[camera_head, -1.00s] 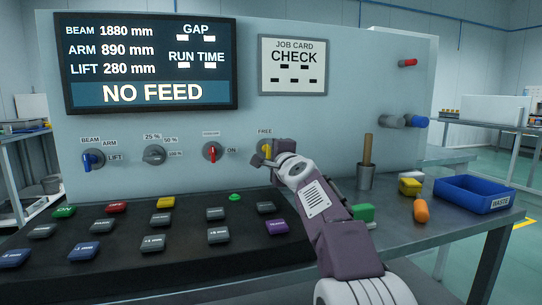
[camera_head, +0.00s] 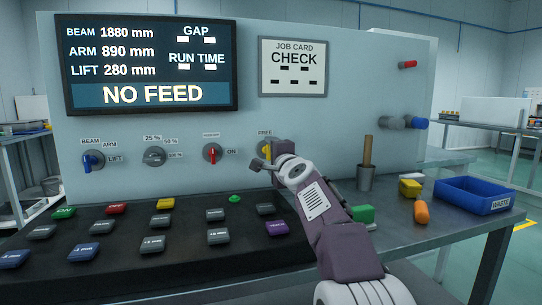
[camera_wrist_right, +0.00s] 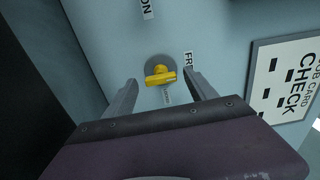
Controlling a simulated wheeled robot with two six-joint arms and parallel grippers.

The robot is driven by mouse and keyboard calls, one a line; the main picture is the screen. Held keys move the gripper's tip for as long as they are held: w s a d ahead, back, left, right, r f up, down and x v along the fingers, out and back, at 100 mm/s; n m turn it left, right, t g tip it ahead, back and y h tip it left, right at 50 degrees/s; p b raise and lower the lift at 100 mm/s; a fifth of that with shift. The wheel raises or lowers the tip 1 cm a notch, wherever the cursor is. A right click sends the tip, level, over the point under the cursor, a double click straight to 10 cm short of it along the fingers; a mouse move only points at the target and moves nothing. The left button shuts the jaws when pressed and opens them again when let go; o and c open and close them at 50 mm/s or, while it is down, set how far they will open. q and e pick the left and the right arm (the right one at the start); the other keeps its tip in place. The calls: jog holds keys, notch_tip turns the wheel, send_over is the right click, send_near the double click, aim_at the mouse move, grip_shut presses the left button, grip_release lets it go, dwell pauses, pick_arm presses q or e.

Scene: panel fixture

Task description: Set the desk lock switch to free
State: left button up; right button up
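The desk lock switch, a yellow knob (camera_head: 267,147) on the grey panel, is partly hidden by my right gripper (camera_head: 262,164). In the head view, the FREE label (camera_head: 265,133) is above the knob. My left gripper is not in view.
Other panel knobs are to the left: red (camera_head: 212,153), grey (camera_head: 154,156) and blue (camera_head: 93,159). Several keys lie on the black console (camera_head: 190,261) below. A cup (camera_head: 365,178), a yellow block (camera_head: 410,187) and a blue waste bin (camera_head: 474,194) stand to the right.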

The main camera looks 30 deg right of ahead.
jog(key=b+v, duration=0.1)
jog(key=v, duration=0.8)
jog(key=shift+a+b, duration=0.1)
jog(key=shift+b, duration=0.2)
